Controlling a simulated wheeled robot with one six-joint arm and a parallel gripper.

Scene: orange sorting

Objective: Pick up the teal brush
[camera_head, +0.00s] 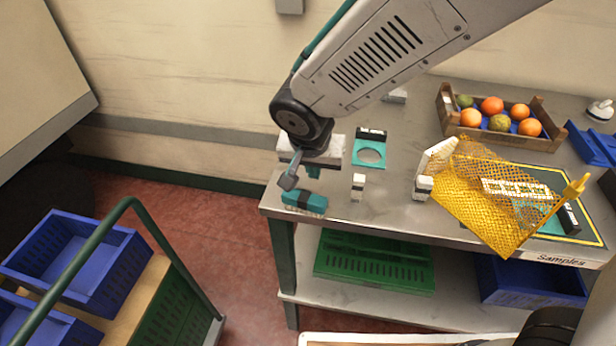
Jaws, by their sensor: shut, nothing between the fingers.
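The teal brush (304,203) lies on the steel table (385,215) at its front left corner, close to the edge. My gripper (289,181) hangs just above and slightly left of the brush, pointing down. Its fingers look shut and empty. The brush appears free on the table below the fingertips. I cannot tell whether the fingertips touch it.
A small white bottle (358,187) stands right of the brush. A yellow mesh bag (485,195) and a wooden crate of oranges (448,118) are farther right. Blue crates (75,262) stand on a cart at left.

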